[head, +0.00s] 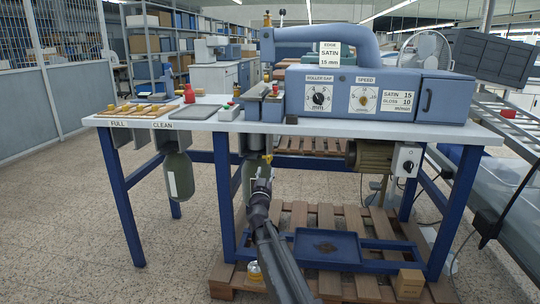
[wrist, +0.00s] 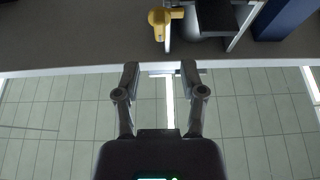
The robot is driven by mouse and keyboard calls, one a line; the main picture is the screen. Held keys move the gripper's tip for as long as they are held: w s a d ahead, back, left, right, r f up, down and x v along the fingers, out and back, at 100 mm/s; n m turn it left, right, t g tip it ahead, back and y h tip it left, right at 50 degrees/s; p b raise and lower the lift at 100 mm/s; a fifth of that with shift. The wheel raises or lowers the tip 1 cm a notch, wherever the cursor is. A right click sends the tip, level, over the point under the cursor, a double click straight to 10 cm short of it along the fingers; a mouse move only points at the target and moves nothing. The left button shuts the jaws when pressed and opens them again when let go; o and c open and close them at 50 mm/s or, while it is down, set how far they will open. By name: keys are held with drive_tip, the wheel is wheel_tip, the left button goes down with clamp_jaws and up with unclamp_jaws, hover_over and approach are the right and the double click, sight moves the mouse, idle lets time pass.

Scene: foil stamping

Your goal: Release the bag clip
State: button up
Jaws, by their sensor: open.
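A small yellow piece, which looks like the bag clip (head: 268,158), shows in the head view under the front edge of the blue-legged table. It sits just above my gripper (head: 263,173), by an olive-green bag (head: 248,178) that my arm partly covers. In the wrist view a yellow knob-like part (wrist: 159,18) shows at the top, beyond the fingertips and apart from them. My gripper (wrist: 160,72) is open there, with nothing between its two fingers.
The table (head: 230,126) carries a blue machine (head: 375,95) and trays on the left. A second green bag (head: 179,175) hangs at left. A pallet (head: 340,285) and blue tray (head: 326,247) lie below; a motor (head: 372,156) hangs at right.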

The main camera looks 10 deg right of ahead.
sight(268, 158)
drive_tip(key=p+x, duration=0.2)
drive_tip(key=x, duration=0.6)
drive_tip(key=shift+p, duration=0.3)
